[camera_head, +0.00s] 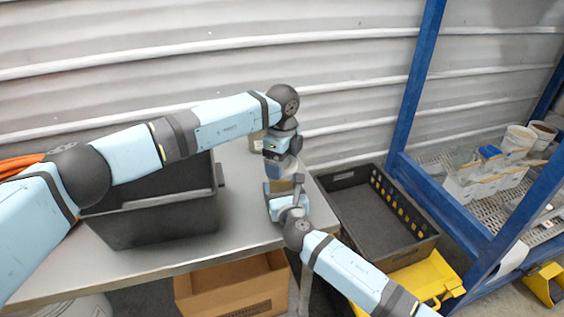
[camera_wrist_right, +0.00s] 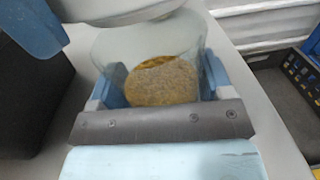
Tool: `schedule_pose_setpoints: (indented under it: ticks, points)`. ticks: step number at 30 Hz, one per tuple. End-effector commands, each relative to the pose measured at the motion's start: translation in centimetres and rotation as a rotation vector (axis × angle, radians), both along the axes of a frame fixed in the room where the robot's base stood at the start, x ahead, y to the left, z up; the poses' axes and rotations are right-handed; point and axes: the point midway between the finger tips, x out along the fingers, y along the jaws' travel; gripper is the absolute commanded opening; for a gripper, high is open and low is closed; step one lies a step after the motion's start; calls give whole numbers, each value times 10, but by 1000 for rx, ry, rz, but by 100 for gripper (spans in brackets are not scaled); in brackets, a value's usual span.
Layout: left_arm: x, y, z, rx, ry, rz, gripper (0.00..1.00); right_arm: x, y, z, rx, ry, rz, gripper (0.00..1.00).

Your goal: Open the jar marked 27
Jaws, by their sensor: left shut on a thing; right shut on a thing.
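A clear jar (camera_wrist_right: 185,50) with brown granular contents stands on the grey table in the right wrist view. My right gripper (camera_wrist_right: 160,85) is shut on its body, with a blue finger on each side. In the head view the jar (camera_head: 283,184) is mostly hidden between my two grippers. My left gripper (camera_head: 281,160) reaches down from above onto the jar's top and is shut there. A pale rounded lid (camera_wrist_right: 120,8) shows over the jar mouth in the wrist view, beside a blue finger of my left gripper. No number is readable.
A black bin (camera_head: 165,222) stands on the table (camera_head: 240,200) at left. Another small container (camera_head: 256,143) is partly hidden behind my left gripper. A black crate (camera_head: 410,232) lies right of the table, and a cardboard box (camera_head: 230,290) below. A blue-framed rack (camera_head: 405,90) stands at right.

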Motion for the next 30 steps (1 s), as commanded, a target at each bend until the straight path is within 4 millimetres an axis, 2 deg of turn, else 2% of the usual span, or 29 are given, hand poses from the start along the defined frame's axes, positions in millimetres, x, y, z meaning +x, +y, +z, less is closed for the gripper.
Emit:
schedule_pose_setpoints:
  ticks: [10,17,18,21,30]
  points:
    - [1,0,36,-1,-2,1,53,-1,1,-1,0,1,1,7]
    - [0,0,39,-1,0,1,53,0,1,-1,1,1,1,7]
    - [0,0,39,-1,0,1,53,0,1,-1,1,1,1,78]
    - [0,0,39,0,0,0,53,0,0,-1,0,1,1,100]
    - [0,0,40,0,-1,0,53,-4,-1,-1,0,1,1,100]
